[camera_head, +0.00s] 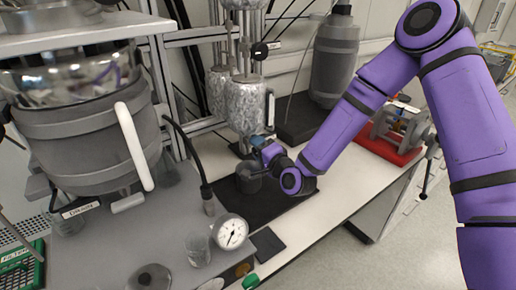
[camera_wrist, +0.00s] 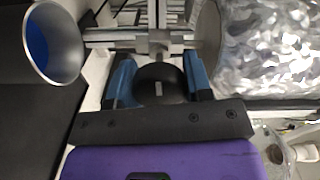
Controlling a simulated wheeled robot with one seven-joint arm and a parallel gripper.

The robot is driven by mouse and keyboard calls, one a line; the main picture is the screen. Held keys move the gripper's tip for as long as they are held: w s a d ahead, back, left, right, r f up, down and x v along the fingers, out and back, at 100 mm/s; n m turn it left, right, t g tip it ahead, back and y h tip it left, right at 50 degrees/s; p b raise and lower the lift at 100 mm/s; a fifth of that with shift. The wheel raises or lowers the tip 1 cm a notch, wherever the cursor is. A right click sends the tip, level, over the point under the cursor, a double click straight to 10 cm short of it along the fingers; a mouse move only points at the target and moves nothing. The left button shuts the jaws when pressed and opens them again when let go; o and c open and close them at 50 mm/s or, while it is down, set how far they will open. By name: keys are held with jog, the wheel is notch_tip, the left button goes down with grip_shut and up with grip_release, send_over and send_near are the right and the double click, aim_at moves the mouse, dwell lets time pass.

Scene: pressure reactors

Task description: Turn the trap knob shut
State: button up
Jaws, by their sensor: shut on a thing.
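The knob (camera_wrist: 162,88) is a round black one with a short pale mark on its face, seen in the wrist view. It sits on a grey metal fitting (camera_wrist: 160,40). My gripper (camera_wrist: 158,80) has its two blue fingers on either side of the knob, shut on it. In the head view my gripper (camera_head: 262,147) is low beside the foil-wrapped vessel (camera_head: 246,105), at the end of my purple arm. The knob is hidden there by the gripper and wrist. The foil wrap (camera_wrist: 270,45) also fills the right of the wrist view.
A large grey reactor (camera_head: 85,140) with a white handle is at left. A pressure gauge (camera_head: 230,232) and beaker (camera_head: 197,248) stand in front. A red-based device (camera_head: 395,135) is at right.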

jog(key=shift+m, duration=0.3)
jog(key=o, duration=0.9)
